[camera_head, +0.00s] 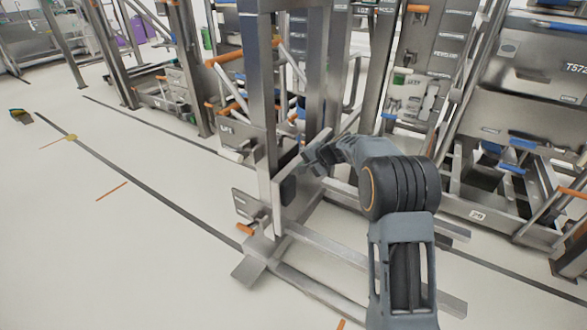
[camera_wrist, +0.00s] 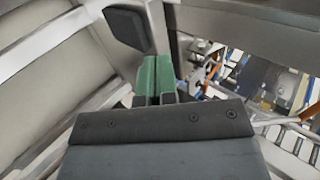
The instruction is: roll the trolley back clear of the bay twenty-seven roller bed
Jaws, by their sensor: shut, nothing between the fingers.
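A steel trolley-like frame (camera_head: 262,110) stands upright in the middle of the head view, with low legs (camera_head: 335,250) spread on the pale floor. A dark block (camera_head: 288,189) is fixed low on its upright plate. My gripper (camera_head: 314,158) is beside the uprights, just above that block. In the wrist view my gripper's green fingers (camera_wrist: 155,75) are together with nothing between them. A dark pad (camera_wrist: 125,28) on metal is close to the fingertips; I cannot tell whether they touch. No bay twenty-seven label is legible, and I cannot pick out a roller bed.
Steel racks with orange and blue handles (camera_head: 225,58) line the back. Dark lines (camera_head: 135,180) cross the floor. The floor at the left and front is clear, apart from a small object (camera_head: 20,116) at far left.

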